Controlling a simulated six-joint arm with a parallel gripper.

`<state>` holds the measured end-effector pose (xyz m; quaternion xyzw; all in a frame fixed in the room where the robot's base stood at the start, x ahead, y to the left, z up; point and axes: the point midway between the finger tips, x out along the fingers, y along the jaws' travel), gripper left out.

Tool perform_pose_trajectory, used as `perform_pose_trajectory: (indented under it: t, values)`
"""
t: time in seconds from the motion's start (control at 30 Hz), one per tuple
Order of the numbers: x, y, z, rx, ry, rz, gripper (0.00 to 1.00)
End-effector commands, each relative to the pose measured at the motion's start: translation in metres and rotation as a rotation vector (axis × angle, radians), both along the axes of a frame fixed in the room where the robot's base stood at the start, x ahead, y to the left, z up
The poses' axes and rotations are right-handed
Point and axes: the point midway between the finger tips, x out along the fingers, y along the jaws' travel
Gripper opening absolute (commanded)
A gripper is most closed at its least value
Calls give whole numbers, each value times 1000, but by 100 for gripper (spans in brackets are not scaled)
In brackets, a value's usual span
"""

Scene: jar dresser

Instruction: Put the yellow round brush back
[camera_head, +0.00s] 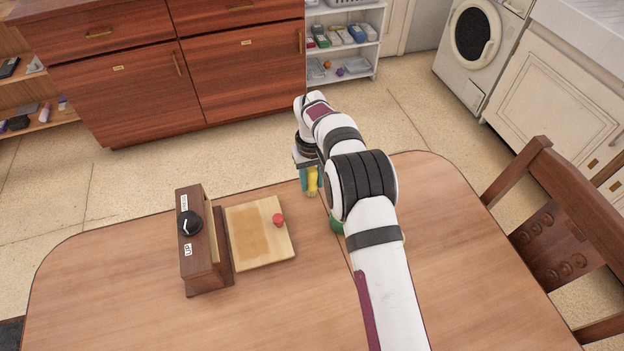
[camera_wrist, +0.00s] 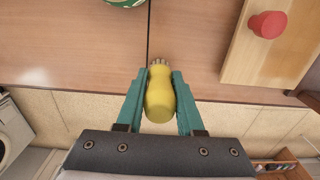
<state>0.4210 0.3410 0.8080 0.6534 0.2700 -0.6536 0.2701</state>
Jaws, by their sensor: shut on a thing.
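The yellow round brush (camera_wrist: 160,98) has a bulbous yellow body and pale bristles at one end. My gripper (camera_wrist: 160,85) is shut on it, with a teal finger on each side of its body. In the head view the brush (camera_head: 312,180) shows below my gripper (camera_head: 311,182), near the table's far edge. Its bristles point down in that view. I cannot tell whether they touch the table. A green round thing (camera_head: 336,225), perhaps a jar or bowl, is mostly hidden behind my arm; part of it also shows at the top of the wrist view (camera_wrist: 125,2).
A wooden box (camera_head: 203,245) with a black knob and labels stands on the table (camera_head: 120,290) at left. A light wooden board (camera_head: 258,232) with a red knob (camera_head: 278,220) lies beside it. A chair (camera_head: 550,215) is at right. The table front is clear.

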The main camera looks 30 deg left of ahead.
Motion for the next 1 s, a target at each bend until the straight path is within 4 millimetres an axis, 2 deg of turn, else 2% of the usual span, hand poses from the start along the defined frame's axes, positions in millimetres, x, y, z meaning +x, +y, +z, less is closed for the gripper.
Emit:
perform_pose_trajectory:
  t: [0.1,0.13,0.27,0.53,0.63,0.9,1.0]
  values:
    - [0,0,-3,-1,1,0,0]
    - [0,0,-3,-1,1,0,42]
    - [0,0,-3,-1,1,0,65]
    - [0,0,-2,0,0,0,66]
    - [1,0,8,2,-2,0,66]
    - [1,1,83,3,-3,0,66]
    - [1,0,104,1,-1,0,66]
